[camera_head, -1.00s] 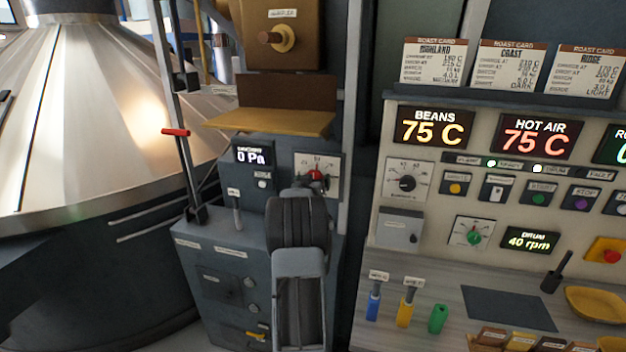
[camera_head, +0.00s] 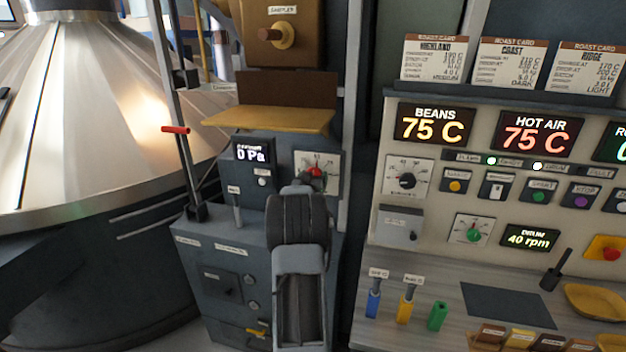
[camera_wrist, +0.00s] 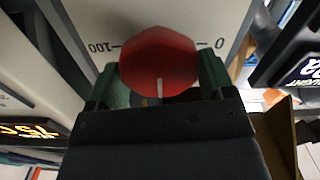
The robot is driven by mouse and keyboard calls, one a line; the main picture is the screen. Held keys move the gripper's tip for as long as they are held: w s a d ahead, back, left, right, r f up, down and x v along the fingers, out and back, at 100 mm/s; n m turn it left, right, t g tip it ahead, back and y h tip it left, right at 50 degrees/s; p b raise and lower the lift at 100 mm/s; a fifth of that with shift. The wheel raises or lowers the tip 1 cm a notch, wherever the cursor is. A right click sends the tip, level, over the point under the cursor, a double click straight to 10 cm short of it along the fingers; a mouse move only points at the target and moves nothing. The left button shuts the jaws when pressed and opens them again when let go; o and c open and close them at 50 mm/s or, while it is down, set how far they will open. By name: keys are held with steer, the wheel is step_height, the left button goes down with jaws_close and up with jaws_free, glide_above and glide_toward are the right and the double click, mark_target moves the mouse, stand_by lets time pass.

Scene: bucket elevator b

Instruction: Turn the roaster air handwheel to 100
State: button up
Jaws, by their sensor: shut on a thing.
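The red roaster air handwheel (camera_wrist: 158,58) fills the middle of the wrist view, on a pale dial plate (camera_wrist: 125,22). The plate reads 100 at left and 0 at right in that view. A white pointer line on the handwheel's near side points down the picture, between the two numbers. My gripper (camera_wrist: 160,75) is shut on the handwheel, a green-padded finger on each side. In the head view the handwheel (camera_head: 316,171) shows just above my arm, which hides most of my gripper and the lower part of the dial.
A 0 Pa display (camera_head: 253,153) and a small lever (camera_head: 236,207) sit left of the dial. A yellow tray (camera_head: 270,121) juts out above it. A red-handled lever (camera_head: 175,130) stands further left. The control panel (camera_head: 385,235) stands at right.

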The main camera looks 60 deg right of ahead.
steer(key=shift+f, duration=0.15)
steer(key=m+b, duration=0.5)
steer(key=m, duration=0.1)
steer(key=m+b, duration=1.1)
steer(key=b, duration=0.1)
steer(key=shift+s+f+m, duration=0.1)
steer(key=shift+s+m, duration=0.15)
steer(key=shift+m, duration=0.15)
steer(key=shift+d+m, duration=0.1)
steer(key=shift+m, duration=0.2)
steer(key=o, duration=0.9)
